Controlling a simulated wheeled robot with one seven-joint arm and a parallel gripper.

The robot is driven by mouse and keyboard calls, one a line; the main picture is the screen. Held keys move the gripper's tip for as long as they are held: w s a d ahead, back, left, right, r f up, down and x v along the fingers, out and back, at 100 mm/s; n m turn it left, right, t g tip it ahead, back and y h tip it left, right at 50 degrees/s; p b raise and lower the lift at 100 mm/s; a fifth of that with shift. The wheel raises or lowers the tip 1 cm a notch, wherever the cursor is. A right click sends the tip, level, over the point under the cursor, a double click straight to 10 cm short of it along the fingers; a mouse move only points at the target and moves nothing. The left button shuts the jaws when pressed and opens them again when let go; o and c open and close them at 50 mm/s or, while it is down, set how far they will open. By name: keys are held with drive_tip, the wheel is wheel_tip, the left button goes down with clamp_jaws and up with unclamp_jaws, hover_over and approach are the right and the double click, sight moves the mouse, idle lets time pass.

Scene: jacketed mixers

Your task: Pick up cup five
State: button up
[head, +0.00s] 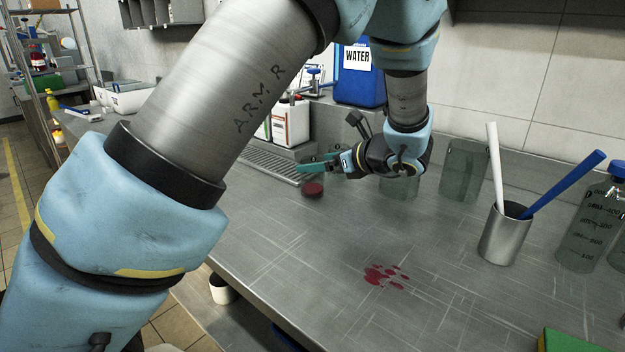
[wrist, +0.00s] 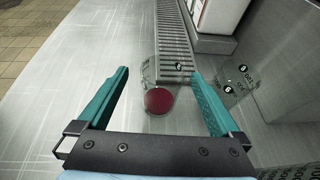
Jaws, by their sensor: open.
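My gripper (wrist: 160,75) is open, with a teal finger on each side. A clear glass cup with dark red liquid (wrist: 158,99) shows between the fingers in the wrist view, touching neither as far as I can see. In the head view the red liquid (head: 313,189) shows just below my gripper (head: 318,166), and the cup's upper part is hard to make out. A black round mark sits near this cup; I cannot read a number. A second clear cup with black round marks (wrist: 236,84) stands right of the right finger.
A ribbed grate (wrist: 172,35) runs behind the red-filled cup. Red spots (head: 385,275) stain the steel counter. A metal cup (head: 504,238) holds a white and a blue rod. Glass bottles (head: 588,230) stand at right, and a blue water container (head: 358,85) at the back.

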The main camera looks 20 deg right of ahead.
drive_tip(key=x, duration=0.3)
drive_tip(key=p+x, duration=0.1)
drive_tip(key=x, duration=0.2)
drive_tip(key=shift+w+d+f, duration=0.15)
drive_tip(key=shift+w+f, duration=0.05)
drive_tip(key=shift+f, duration=0.1)
drive_tip(key=c, duration=1.3)
